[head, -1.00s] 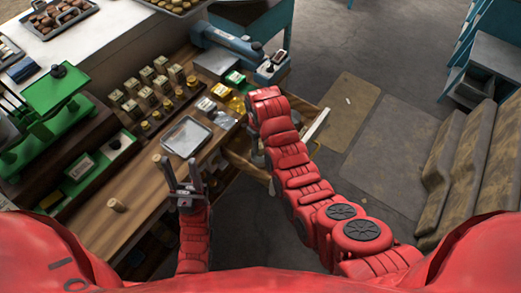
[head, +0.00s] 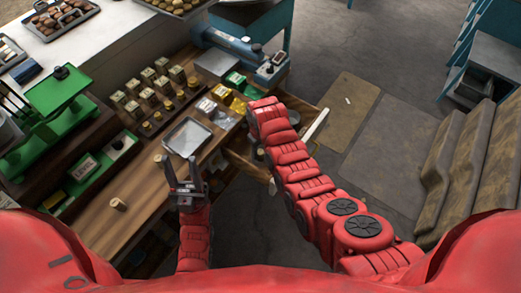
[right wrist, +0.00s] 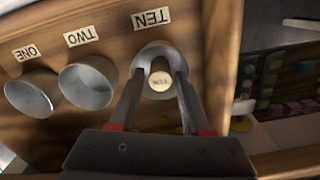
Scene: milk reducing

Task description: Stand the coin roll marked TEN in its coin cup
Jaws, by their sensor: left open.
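In the right wrist view, three metal cups sit in a wooden panel with upside-down labels: ONE (right wrist: 33,93), TWO (right wrist: 88,82) and TEN (right wrist: 140,57). A pale coin roll (right wrist: 160,81) with small, hard-to-read lettering on its end is at the mouth of the TEN cup. My right gripper (right wrist: 160,76) has a finger against each side of this roll, at the cup's mouth. How deep the roll sits is hidden. In the head view my right arm hides that gripper. My left gripper (head: 178,160) is open and empty above the wooden counter.
A light wooden roll (head: 118,204) stands on the counter (head: 140,190) left of my left gripper. A metal tray (head: 187,136) lies beyond it. Several small coin stacks and boxes stand behind. A green scale (head: 60,100) is at the left. An open drawer (head: 238,158) lies beside my right arm.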

